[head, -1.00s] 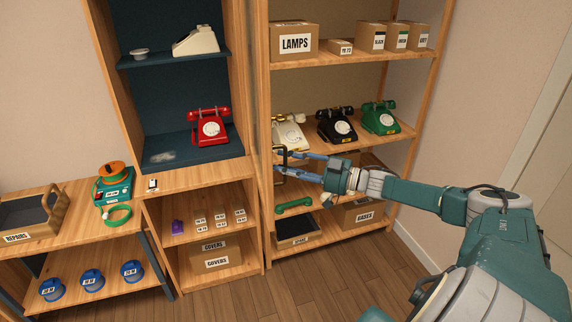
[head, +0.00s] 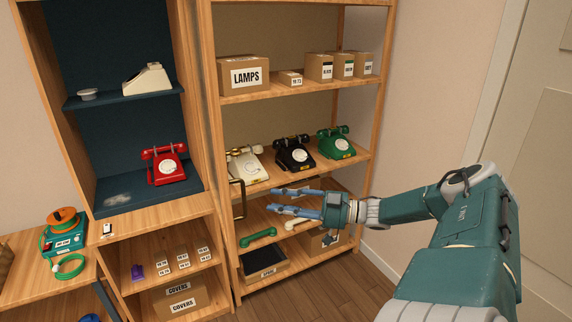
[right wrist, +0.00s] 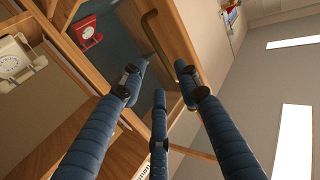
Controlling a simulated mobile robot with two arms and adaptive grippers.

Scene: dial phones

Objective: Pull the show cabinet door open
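The show cabinet (head: 62,130) stands at the left of the head view, with dark blue shelves and a red dial phone (head: 164,165) inside. Its front is uncovered. Its door appears swung out at the cabinet's right side, nearly edge-on, its outline hard to make out. The brass door handle (head: 237,199) shows there, and in the right wrist view the handle (right wrist: 165,42) lies beyond my fingertips. My right gripper (head: 272,203) is open and empty, just right of the handle and apart from it. Its spread fingers fill the right wrist view (right wrist: 158,82). My left gripper is not in view.
A wooden shelf rack (head: 300,184) with boxes and cream, black and green phones stands behind my right gripper. A counter (head: 25,275) with a teal device (head: 64,236) is at lower left. Wooden floor (head: 330,290) is clear in front of the rack.

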